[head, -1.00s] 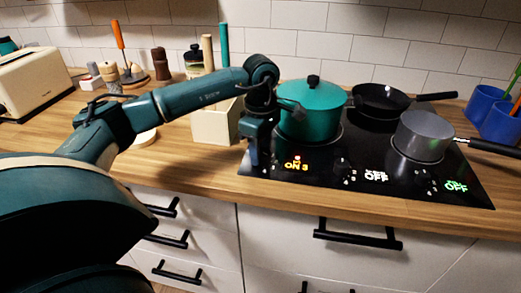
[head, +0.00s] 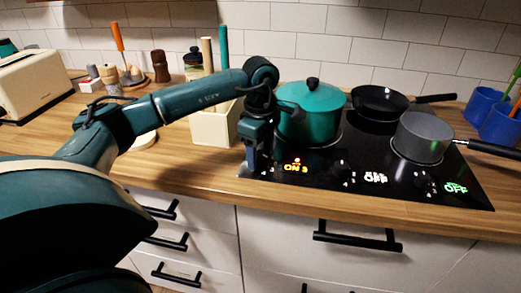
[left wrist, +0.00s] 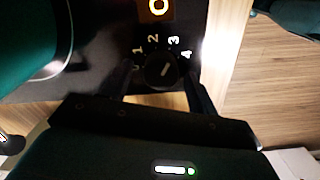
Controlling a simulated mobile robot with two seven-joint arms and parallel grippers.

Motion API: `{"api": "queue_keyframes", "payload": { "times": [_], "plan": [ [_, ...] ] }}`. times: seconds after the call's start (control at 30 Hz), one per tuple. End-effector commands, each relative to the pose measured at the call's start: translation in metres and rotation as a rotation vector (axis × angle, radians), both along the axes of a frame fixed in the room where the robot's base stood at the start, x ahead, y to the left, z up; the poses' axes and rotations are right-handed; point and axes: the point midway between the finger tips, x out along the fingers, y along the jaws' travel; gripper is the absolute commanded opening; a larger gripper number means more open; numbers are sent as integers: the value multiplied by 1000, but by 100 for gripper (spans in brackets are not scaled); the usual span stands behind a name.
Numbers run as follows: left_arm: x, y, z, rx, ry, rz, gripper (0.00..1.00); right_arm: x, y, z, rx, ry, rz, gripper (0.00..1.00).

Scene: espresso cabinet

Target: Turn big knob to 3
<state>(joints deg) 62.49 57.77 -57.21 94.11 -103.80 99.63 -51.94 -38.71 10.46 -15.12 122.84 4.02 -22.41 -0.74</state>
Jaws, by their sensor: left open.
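The big knob (left wrist: 161,71) is a round black dial on the cooktop, with the numbers 1 to 4 around it in the left wrist view. Its white line points to the upper right, towards the 3 and 4 side; I cannot tell the exact number. In the head view my gripper hides this knob. The orange display (head: 296,168) beside it appears to read ON 3. My left gripper (left wrist: 162,84) is open, with its dark fingers on either side of the knob. It is also over the cooktop's left front corner in the head view (head: 254,167). My right gripper is not in view.
A teal pot (head: 313,113) stands just behind the left gripper. A black pan (head: 379,101) and a grey saucepan (head: 424,137) stand on the cooktop (head: 392,192). A beige utensil box (head: 208,127) is to the gripper's left. The front counter edge is clear.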

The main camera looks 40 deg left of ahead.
Motion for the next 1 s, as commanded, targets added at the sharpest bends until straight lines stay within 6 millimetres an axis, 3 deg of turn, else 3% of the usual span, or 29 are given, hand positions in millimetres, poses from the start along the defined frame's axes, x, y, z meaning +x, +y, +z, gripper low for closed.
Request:
{"api": "queue_keyframes", "payload": {
  "times": [0.23,0.7,1.0],
  "plan": [
    [1,0,21,-1,-3,0,59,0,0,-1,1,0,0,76],
    [0,0,119,-1,-3,0,59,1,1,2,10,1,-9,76],
    [0,0,132,-1,0,-1,59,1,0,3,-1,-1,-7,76]
  ]
}}
